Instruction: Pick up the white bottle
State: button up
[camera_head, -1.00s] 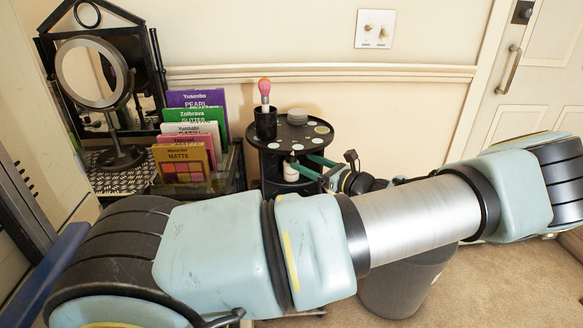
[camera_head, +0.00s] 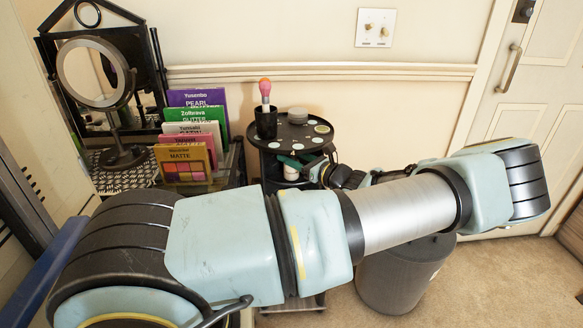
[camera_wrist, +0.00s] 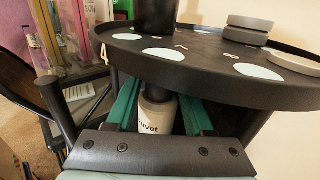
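The white bottle (camera_head: 291,172) stands on the lower level of the round black two-level stand, below its top tray. In the wrist view the bottle (camera_wrist: 154,118) has a dark cap and dark lettering, and its upper part is shaded by the tray rim. My gripper (camera_wrist: 160,98) is open, with its two teal fingers reaching under the tray on either side of the bottle. The left finger is very near the bottle; a dark gap shows to its right. In the head view my gripper (camera_head: 303,166) is partly hidden by the stand and my arm.
The black top tray (camera_head: 278,138) overhangs the fingers closely. It carries a black cup (camera_head: 266,124) with a pink-tipped brush and grey round discs (camera_head: 298,116). Upright palettes (camera_head: 190,165) and a mirror (camera_head: 92,72) stand left. A dark bin (camera_head: 398,280) stands below my arm.

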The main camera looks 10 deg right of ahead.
grip_shut()
jog(key=shift+r, duration=0.1)
dwell(0.4)
